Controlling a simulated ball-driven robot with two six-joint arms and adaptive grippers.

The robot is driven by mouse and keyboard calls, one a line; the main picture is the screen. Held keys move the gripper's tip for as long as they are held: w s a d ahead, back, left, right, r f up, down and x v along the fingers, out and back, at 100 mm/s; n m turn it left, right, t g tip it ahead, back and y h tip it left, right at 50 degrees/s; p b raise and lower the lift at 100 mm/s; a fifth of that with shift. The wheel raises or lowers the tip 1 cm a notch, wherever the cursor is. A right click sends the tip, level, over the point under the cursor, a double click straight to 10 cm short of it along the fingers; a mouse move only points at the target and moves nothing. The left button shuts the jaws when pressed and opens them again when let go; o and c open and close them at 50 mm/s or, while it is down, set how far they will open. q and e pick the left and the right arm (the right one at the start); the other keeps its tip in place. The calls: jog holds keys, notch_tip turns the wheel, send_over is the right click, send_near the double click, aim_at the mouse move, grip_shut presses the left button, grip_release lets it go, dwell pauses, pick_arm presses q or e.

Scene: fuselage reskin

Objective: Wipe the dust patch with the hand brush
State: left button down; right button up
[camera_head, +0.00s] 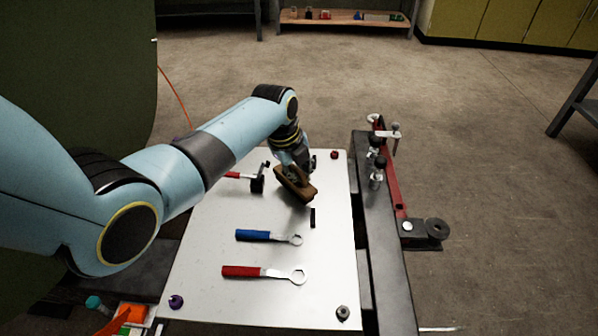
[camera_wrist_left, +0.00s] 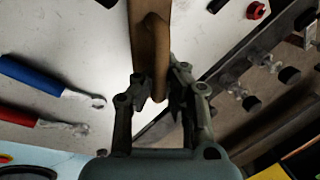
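My left gripper (camera_head: 297,168) is shut on the brown wooden hand brush (camera_head: 295,184) above the upper right part of a white panel (camera_head: 210,225). The brush looks tilted. In the left wrist view its wooden handle (camera_wrist_left: 150,45) runs between the two fingers of the left gripper (camera_wrist_left: 158,95). The bristles are hidden, and I cannot tell whether they touch the panel. I cannot make out a dust patch on the panel; the arm and brush cover part of it. My right gripper is not in view.
A blue-handled wrench (camera_head: 255,235) and a red-handled wrench (camera_head: 250,271) lie on the panel. A red-handled tool (camera_head: 257,183) lies left of the brush. A dark rail with clamps (camera_head: 376,172) borders the panel's right side. Small knobs sit at the corners.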

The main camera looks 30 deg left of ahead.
pick_arm(q)
jog(key=shift+f+b, duration=0.55)
jog(key=shift+f, duration=0.45)
